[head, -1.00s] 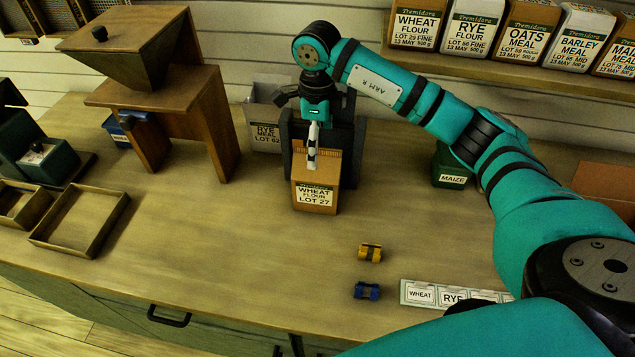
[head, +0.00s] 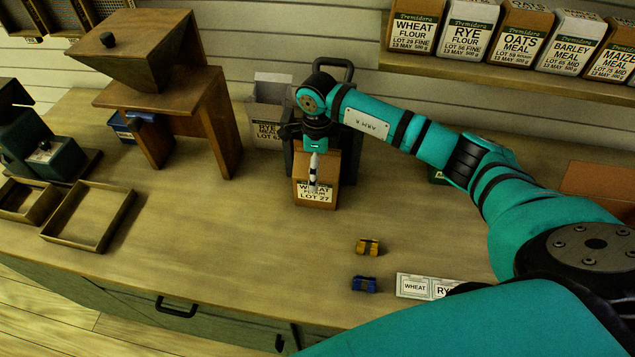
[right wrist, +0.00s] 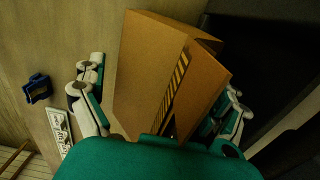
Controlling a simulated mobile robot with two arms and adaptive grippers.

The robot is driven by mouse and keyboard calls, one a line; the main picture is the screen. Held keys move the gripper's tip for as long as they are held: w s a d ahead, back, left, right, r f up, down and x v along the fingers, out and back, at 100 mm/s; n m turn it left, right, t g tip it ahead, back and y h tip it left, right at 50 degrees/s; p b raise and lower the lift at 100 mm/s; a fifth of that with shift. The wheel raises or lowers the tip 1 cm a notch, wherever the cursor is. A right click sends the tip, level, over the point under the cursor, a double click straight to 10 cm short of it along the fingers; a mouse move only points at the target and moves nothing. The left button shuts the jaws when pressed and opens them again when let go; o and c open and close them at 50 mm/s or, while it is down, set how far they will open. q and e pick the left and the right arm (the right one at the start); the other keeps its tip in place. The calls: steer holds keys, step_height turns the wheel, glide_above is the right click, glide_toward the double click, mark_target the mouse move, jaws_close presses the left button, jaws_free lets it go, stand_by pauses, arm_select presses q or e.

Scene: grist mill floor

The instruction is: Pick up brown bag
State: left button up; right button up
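The brown bag (head: 318,168), a boxy paper bag labelled wheat flour lot 27, stands upright on the bench in the head view. My right gripper (head: 313,187) points down over it, and a finger covers part of its front and label. In the right wrist view the bag (right wrist: 148,75) lies between the spread fingers of my right gripper (right wrist: 156,95). A gap shows between the bag and the left-hand finger; at the right-hand finger I cannot tell whether they touch. My left gripper is not in view.
A dark stand with a handle (head: 345,150) is right behind the bag. A grey rye meal bag (head: 266,105) stands to its left. Yellow (head: 367,247) and blue (head: 364,284) small pieces and a label strip (head: 412,286) lie in front. The bench left of the bag is clear.

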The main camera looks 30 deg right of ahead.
steer(key=shift+w+r, duration=0.1)
steer(key=c, duration=1.5)
